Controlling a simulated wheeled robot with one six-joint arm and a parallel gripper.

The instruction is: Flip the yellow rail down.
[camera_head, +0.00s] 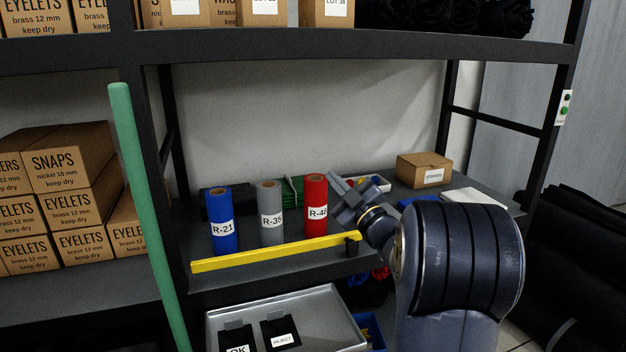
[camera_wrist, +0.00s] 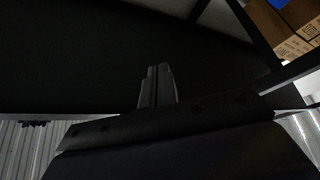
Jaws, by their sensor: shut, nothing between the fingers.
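The yellow rail (camera_head: 270,253) runs across the front edge of the middle shelf, in front of the rolls. It is a long straight bar, slightly higher at its right end, where a dark bracket (camera_head: 352,246) shows. My gripper (camera_head: 333,177) is shut and empty. In the head view it appears above the rail's right end, beside the red roll; whether it touches the roll I cannot tell. In the wrist view my gripper (camera_wrist: 157,75) shows its closed fingers against a dark surface, and the rail is not seen there.
Blue (camera_head: 222,220), grey (camera_head: 270,213) and red (camera_head: 316,205) rolls stand upright behind the rail. A small carton (camera_head: 424,170) sits at the back right. A green post (camera_head: 143,210) rises at left. The upper shelf (camera_head: 300,47) hangs overhead; a grey tray (camera_head: 330,305) lies below.

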